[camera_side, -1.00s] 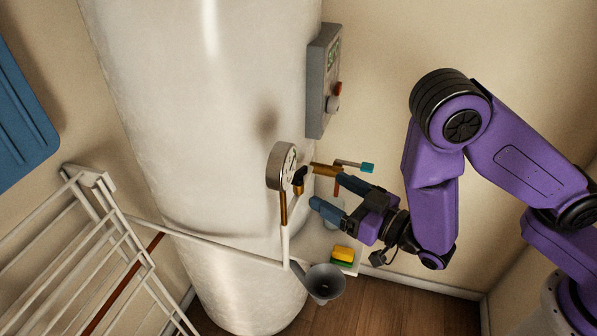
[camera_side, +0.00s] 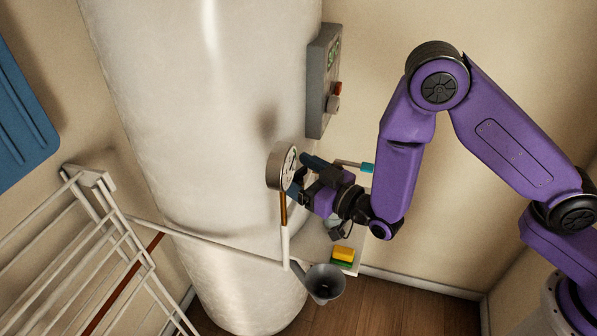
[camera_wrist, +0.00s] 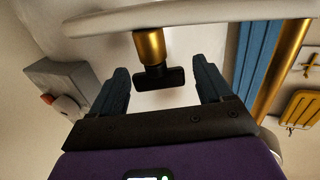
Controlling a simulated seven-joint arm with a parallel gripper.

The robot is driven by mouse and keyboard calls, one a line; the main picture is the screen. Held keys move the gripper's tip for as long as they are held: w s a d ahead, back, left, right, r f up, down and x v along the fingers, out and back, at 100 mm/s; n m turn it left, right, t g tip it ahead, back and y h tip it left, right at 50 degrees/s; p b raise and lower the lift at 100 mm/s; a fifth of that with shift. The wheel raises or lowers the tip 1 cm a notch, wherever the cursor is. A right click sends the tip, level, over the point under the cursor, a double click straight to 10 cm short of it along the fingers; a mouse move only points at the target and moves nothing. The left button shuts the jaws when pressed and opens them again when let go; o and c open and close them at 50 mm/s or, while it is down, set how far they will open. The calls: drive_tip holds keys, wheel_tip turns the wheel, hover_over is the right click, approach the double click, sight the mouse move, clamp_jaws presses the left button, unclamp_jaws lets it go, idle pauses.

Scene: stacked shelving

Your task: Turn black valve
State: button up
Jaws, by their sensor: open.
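The black valve (camera_wrist: 160,78) shows in the wrist view as a black handle on a brass stem. It lies between the two blue fingers of my gripper (camera_wrist: 160,88), with a gap on each side. My gripper is open and touches nothing that I can see. In the side view my gripper (camera_side: 303,176) is at the round gauge (camera_side: 281,166) on the white tank (camera_side: 205,130). The gripper hides the black valve there.
A teal-handled lever (camera_side: 367,168) is just right of my gripper. Below are a grey funnel (camera_side: 324,284) and a yellow-green sponge (camera_side: 343,254). A white rack (camera_side: 90,240) stands at left.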

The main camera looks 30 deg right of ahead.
drive_tip(key=c, duration=1)
drive_tip(key=shift+o, duration=0.2)
drive_tip(key=shift+d+n+g+y, duration=0.1)
drive_tip(key=shift+n+g+y, duration=1.45)
drive_tip(key=shift+y, duration=0.75)
drive_tip(key=shift+n+g+y, duration=0.45)
drive_tip(key=shift+n+y, duration=0.25)
drive_tip(key=shift+n, duration=0.05)
